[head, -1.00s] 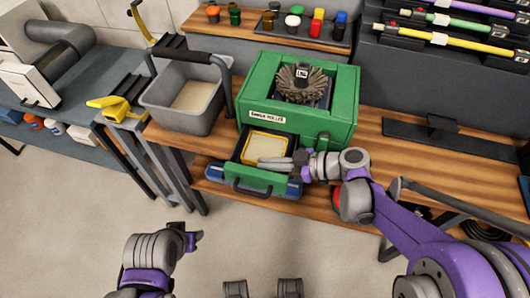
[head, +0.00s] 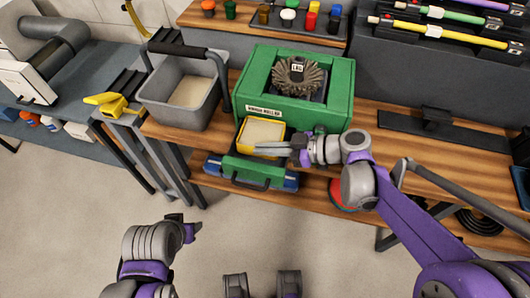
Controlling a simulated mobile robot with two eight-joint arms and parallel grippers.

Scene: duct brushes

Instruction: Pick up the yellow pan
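The yellow pan (head: 262,133) holds a pale, flat fill and sits at the front of the green brush box (head: 333,95), just above its open drawer with the green front (head: 238,167). My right gripper (head: 262,148) reaches in from the right, with its fingers along the pan's front rim. It looks shut on that rim, though the fingertips are small and partly merge with the pan. The pan hides most of the drawer's inside. My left gripper (head: 195,233) is low over the floor, away from the pan; its fingers do not show clearly.
A grey bin (head: 168,112) with a dark handle stands left of the green box on the wooden bench (head: 390,150). A yellow tool (head: 105,103) lies further left. Coloured jars stand on the back shelf. The floor in front is clear.

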